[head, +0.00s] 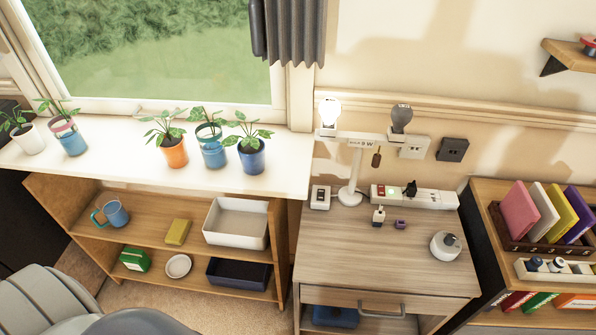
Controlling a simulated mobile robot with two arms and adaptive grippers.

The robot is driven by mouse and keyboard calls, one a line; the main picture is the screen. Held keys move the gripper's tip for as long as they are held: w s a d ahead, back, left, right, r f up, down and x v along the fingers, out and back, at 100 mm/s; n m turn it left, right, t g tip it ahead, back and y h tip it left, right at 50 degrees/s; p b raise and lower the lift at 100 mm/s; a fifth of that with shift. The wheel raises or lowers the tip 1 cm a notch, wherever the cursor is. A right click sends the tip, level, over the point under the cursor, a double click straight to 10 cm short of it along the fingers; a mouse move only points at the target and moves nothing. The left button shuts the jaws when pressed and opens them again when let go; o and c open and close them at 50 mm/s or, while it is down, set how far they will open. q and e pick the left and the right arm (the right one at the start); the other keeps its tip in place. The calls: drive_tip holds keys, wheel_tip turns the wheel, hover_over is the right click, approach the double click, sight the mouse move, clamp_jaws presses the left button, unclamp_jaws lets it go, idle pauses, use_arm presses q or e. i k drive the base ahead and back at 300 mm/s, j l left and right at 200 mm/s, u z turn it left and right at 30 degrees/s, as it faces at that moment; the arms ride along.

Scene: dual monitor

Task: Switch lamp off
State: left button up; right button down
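The lamp (352,172) is a white stand with a crossbar on the wooden cabinet. Its left bulb (329,111) is bright white and looks lit. Its right bulb (401,117) is dark grey. A small white box with a dark switch (320,197) stands to the left of the lamp's base. A white power strip (415,196) lies to the right of the base, with a red part and a black plug in it. Neither of my grippers is in view.
The wooden cabinet top (350,255) is mostly clear in front. A round white device (445,245) and small items stand on it. Potted plants (250,155) line the white sill at left. A rack of colourful books (540,215) stands at right.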

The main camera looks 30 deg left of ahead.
sight(322, 192)
drive_tip(key=j, duration=0.9)
drive_tip(key=k+j, duration=0.1)
drive_tip(key=j, duration=0.8)
